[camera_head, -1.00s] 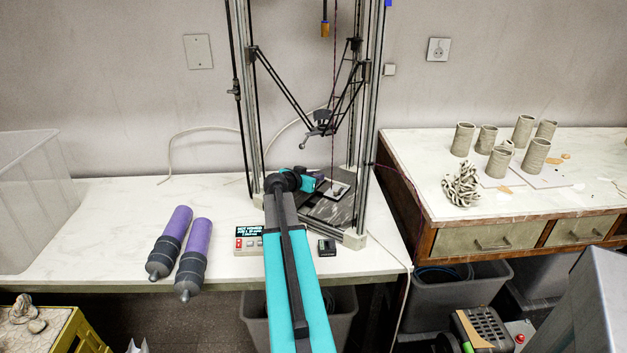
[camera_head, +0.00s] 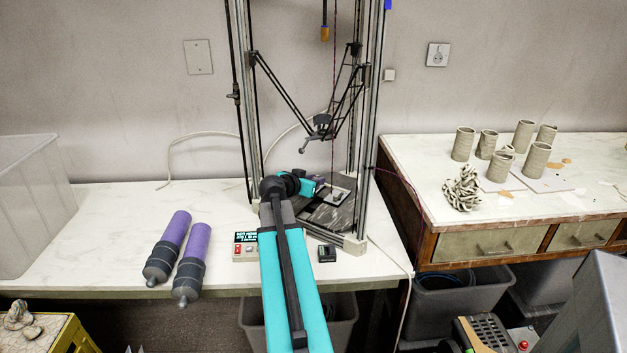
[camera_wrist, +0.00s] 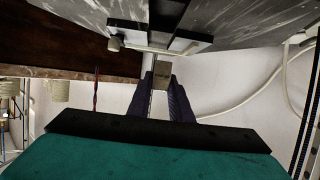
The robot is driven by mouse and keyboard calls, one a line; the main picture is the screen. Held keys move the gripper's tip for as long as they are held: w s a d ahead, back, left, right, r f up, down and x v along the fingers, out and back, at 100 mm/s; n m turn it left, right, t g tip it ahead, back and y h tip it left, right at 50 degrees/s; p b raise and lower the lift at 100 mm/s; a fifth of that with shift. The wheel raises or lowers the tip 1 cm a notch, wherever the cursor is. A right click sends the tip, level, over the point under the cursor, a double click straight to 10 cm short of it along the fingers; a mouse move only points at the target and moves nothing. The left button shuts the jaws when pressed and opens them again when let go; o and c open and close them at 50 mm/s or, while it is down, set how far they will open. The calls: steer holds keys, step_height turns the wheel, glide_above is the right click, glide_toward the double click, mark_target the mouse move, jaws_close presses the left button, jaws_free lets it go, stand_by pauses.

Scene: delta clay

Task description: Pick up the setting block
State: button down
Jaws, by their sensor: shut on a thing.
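The setting block (camera_wrist: 161,76) is a small, pale tan-grey block in the wrist view. It sits between the dark purple fingers of my gripper (camera_wrist: 161,88), which is shut on it. Beyond it in that view is the dark streaked bed with a white-and-black fitting. In the head view my gripper (camera_head: 319,182) is inside the delta printer frame, low over the bed (camera_head: 328,215). The block cannot be made out there, and I cannot tell whether it is clear of the bed.
Printer uprights (camera_head: 366,120) stand close around my arm, with the delta effector (camera_head: 320,125) hanging above. Two purple cartridges (camera_head: 185,260), a control box (camera_head: 246,247) and a small black box (camera_head: 327,253) lie on the white table. Clay cylinders stand on the right table.

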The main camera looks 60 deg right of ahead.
steer(key=s+a, duration=0.2)
steer(key=a, duration=0.1)
steer(key=s+a, duration=0.1)
steer(key=shift+a+r+b, duration=0.25)
steer(key=shift+a+b, duration=0.05)
steer(key=shift+a, duration=0.05)
steer(key=shift+f+b, duration=0.15)
steer(key=shift+b, duration=0.8)
steer(key=s+a+b, duration=0.1)
steer(key=a+b, duration=0.1)
steer(key=b, duration=0.6)
steer(key=shift+s+a, duration=0.15)
steer(key=shift+a+b, duration=0.1)
steer(key=shift+b, duration=0.55)
steer(key=shift+s+a+b, duration=0.15)
steer(key=shift+a+b, duration=0.05)
steer(key=shift+b, duration=0.65)
steer(key=b, duration=0.1)
steer(key=a+b, duration=0.1)
steer(key=b, duration=0.1)
steer(key=shift+s+r, duration=0.25)
steer(key=shift+s+a+b, duration=0.1)
steer(key=shift+b, duration=0.3)
steer(key=shift+a+r, duration=0.1)
steer(key=shift+r, duration=0.1)
